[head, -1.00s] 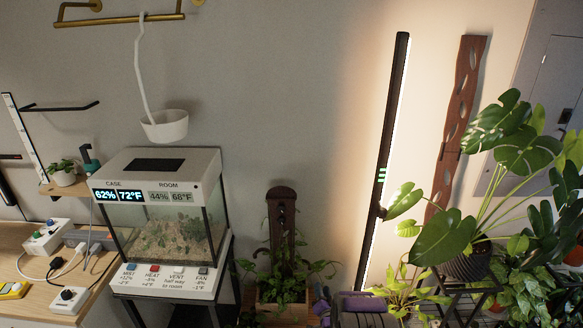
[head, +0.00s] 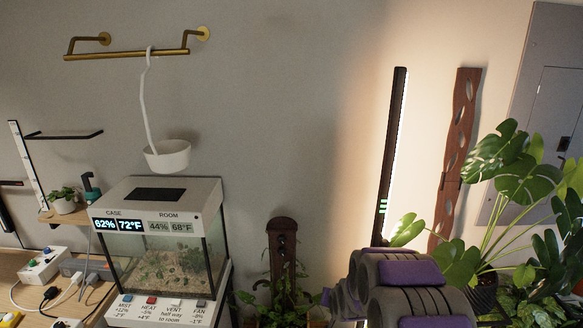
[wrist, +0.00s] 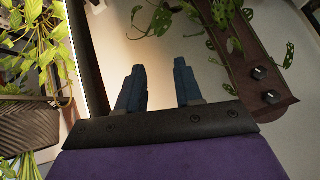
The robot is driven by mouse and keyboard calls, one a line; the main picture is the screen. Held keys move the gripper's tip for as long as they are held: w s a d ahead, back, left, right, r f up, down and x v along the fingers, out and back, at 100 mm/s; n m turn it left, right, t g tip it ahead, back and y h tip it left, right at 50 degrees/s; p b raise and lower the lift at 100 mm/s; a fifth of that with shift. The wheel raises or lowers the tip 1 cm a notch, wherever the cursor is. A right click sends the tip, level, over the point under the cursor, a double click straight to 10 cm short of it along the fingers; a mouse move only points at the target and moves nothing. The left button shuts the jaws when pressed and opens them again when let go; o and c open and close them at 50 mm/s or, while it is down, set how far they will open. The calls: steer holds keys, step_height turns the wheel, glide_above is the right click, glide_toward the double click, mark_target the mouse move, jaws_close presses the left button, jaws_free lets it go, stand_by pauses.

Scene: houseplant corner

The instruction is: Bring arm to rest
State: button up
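My gripper (wrist: 157,88) shows in the wrist view with its two dark blue fingers apart and nothing between them. Beyond the fingertips is a plain pale surface. In the head view my grey and purple arm rises at the bottom right, in front of the lower part of the lit light bar (head: 391,150); the gripper's fingers cannot be made out there.
A glass case (head: 165,262) with a readout stands at left. A white hanging pot (head: 167,157) hangs from a brass rail (head: 125,56). A brown planter post (head: 283,255) stands mid-frame. A large leafy plant (head: 525,175) is close on the right of my arm.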

steer(key=s+r+n+g, duration=0.1)
steer(key=s+r+g, duration=0.2)
steer(key=s, duration=1.3)
steer(key=s+r+n+g, duration=0.1)
steer(key=s+r+g, duration=0.3)
steer(key=s+r, duration=0.5)
steer(key=s+d+r+n+g, duration=0.1)
steer(key=s+r+g, duration=0.2)
steer(key=s, duration=2.1)
step_height(320, 180, up, 3)
steer(key=shift+r, duration=0.15)
steer(key=shift+d, duration=0.1)
